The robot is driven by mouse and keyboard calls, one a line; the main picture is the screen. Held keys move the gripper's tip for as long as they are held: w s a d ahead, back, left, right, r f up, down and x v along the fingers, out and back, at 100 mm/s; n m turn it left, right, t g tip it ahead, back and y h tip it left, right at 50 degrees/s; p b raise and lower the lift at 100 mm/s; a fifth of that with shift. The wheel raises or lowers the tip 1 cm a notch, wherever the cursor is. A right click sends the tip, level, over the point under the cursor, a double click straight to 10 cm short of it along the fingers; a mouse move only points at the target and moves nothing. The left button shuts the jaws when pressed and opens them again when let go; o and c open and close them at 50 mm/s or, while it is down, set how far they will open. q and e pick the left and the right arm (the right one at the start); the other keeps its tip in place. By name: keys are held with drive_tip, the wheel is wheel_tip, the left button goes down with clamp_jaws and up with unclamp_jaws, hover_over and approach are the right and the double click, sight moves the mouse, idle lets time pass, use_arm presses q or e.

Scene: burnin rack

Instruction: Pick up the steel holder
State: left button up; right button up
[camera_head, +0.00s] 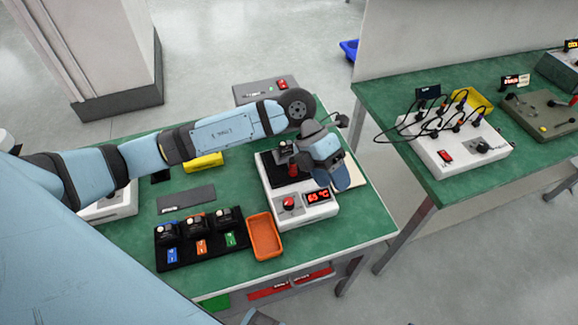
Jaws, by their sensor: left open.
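My left gripper (328,178) is over the right part of a white heater unit (310,213) with a red "65 °C" display. Its wrist hides its fingertips and part of the unit's top. A small dark-grey metallic piece (285,148) shows at the back of the unit's black top, just left of the gripper. It may be the steel holder, but I cannot tell for certain. The gripper appears apart from it, and nothing shows held. A red piece (293,170) stands beside the gripper. My right gripper is out of view.
An empty orange tray (265,237) lies left of the unit. A black rack (178,257) holds three dark modules with blue, orange and green tags. A flat grey plate (186,199) and a yellow bin (203,162) lie behind. A second green table (425,180) stands right, across a gap.

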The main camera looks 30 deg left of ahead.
sight(293, 163)
use_arm(q)
drive_tip(key=w+a+r+n+t+y+b, duration=0.1)
drive_tip(key=w+a+y, duration=0.3)
drive_tip(key=a, duration=0.3)
drive_tip(key=w+a+t+y, duration=0.1)
drive_tip(key=w+a+y, duration=0.25)
drive_tip(key=a, duration=0.25)
drive_tip(key=shift+y, duration=0.45)
drive_tip(key=f, duration=0.7)
drive_tip(key=shift+s+a, duration=0.2)
drive_tip(key=shift+a, duration=0.15)
drive_tip(key=shift+w+d+f+p, duration=0.15)
drive_tip(key=shift+f+p, duration=0.1)
drive_tip(key=shift+f, duration=1.35)
drive_tip(key=shift+w+d+f+p, duration=0.1)
drive_tip(key=shift+f+p, duration=0.1)
drive_tip(key=shift+f, duration=1.35)
drive_tip(key=shift+t, duration=0.3)
clamp_jaws()
